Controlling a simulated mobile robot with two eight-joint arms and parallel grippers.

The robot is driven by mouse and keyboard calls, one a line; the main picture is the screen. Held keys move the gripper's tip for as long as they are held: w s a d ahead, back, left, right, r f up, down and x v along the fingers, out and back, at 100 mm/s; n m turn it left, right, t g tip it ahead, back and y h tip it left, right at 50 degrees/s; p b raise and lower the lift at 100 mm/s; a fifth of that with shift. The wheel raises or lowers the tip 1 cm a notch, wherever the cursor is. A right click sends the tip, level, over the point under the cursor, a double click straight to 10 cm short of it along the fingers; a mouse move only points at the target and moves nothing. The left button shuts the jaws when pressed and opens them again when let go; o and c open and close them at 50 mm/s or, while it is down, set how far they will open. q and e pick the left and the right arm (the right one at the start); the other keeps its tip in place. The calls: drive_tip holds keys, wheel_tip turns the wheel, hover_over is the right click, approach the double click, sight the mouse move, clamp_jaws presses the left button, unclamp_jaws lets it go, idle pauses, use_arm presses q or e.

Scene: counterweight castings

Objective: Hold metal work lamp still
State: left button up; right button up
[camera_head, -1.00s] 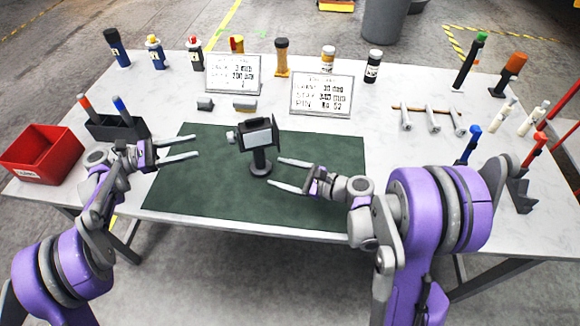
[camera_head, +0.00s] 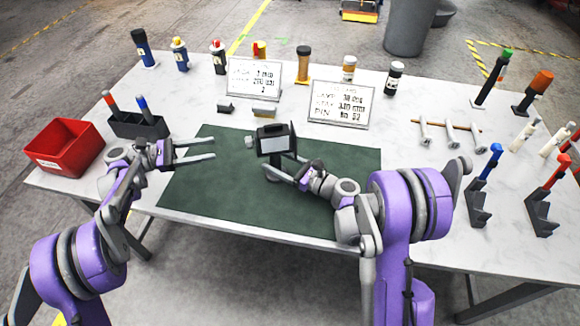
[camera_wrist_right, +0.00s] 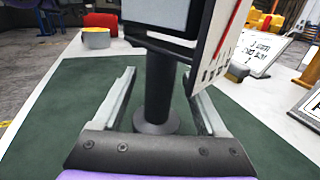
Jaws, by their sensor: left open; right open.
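The metal work lamp (camera_head: 274,143) stands upright on the green mat (camera_head: 215,200), its dark boxy head on a post with a round base. My right gripper (camera_head: 275,167) is at the lamp's lower part, coming from the right. In the right wrist view, the lamp's dark post (camera_wrist_right: 160,85) stands between the two open fingers, with a visible gap on the left side; contact on the right side is unclear. The lamp hides part of the fingers in the head view. My left gripper (camera_head: 213,147) is open and empty, left of the lamp and apart from it.
A red bin (camera_head: 65,148) and a dark holder with markers (camera_head: 140,125) stand at the left. Two sign cards (camera_head: 340,101) stand behind the mat. Bottles line the back edge. Several tool stands (camera_head: 480,200) are at the right. The mat's front is clear.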

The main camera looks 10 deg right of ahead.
drive_tip(key=shift+w+a, duration=0.45)
clamp_jaws()
idle(1.1)
